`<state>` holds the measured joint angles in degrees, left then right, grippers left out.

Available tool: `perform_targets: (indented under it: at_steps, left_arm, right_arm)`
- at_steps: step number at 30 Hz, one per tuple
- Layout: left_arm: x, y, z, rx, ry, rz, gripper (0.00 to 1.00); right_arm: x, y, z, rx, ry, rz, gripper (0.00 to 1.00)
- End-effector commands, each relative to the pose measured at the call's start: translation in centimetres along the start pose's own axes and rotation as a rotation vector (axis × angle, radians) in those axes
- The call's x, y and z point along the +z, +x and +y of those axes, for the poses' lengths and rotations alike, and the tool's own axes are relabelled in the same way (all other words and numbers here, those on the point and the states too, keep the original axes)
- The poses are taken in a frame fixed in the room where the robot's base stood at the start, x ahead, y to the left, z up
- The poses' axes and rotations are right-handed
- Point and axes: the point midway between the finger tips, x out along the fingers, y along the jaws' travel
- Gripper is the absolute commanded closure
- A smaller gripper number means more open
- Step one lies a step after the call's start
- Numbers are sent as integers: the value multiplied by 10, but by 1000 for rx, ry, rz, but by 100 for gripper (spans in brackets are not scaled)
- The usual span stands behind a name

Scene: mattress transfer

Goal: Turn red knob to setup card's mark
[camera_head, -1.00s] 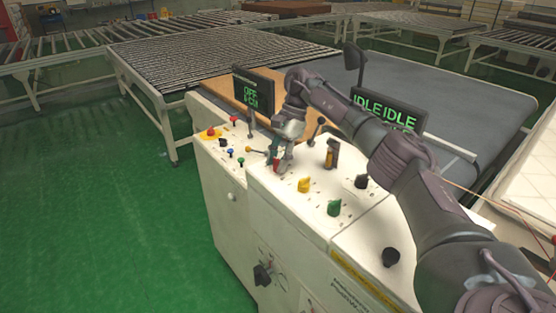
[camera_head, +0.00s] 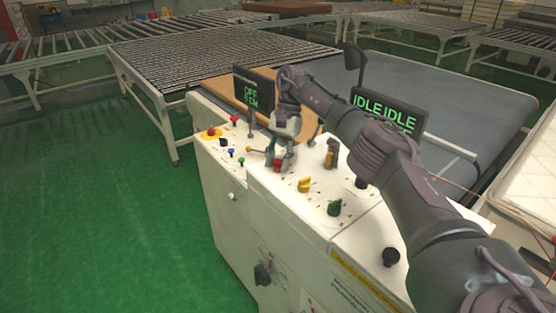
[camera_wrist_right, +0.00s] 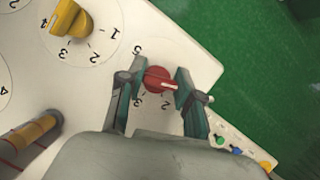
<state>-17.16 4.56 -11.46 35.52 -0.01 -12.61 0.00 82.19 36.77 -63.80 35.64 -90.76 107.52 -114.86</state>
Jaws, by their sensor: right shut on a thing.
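The red knob (camera_wrist_right: 160,80) sits on a white numbered dial on the console top. A white line on the knob points toward the right in the right wrist view. My right gripper (camera_wrist_right: 158,83) is shut on the red knob, with one finger on each side of it. In the head view the right gripper (camera_head: 280,164) stands over the red knob (camera_head: 277,167), fingers pointing down. Some dial marks are hidden by the fingers. I cannot make out a setup card. My left gripper is not in view.
A yellow knob (camera_head: 304,185), a green knob (camera_head: 335,207) and a black knob (camera_head: 391,257) are on the console. Small buttons lie left of the red knob. A roller conveyor (camera_head: 220,45) lies beyond.

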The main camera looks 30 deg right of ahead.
Motion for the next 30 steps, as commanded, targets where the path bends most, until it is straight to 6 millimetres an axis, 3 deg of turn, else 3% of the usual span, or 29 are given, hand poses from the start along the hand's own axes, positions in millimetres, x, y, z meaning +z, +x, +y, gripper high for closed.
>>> perform_targets:
  at_steps: [3, 4, 8, 20, 30]
  left_arm:
    - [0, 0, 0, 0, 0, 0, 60]
    - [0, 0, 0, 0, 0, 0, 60]
    - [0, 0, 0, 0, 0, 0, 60]
    - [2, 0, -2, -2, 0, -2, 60]
    - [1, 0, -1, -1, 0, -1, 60]
  right_arm:
    - [0, -2, -1, -6, -2, 2, 100]
    - [0, -2, -1, -6, -2, 2, 62]
    - [0, -2, -1, -5, -1, 2, 40]
    - [3, -7, -1, -3, -1, 1, 40]
    - [26, -64, -1, -6, -1, 2, 40]
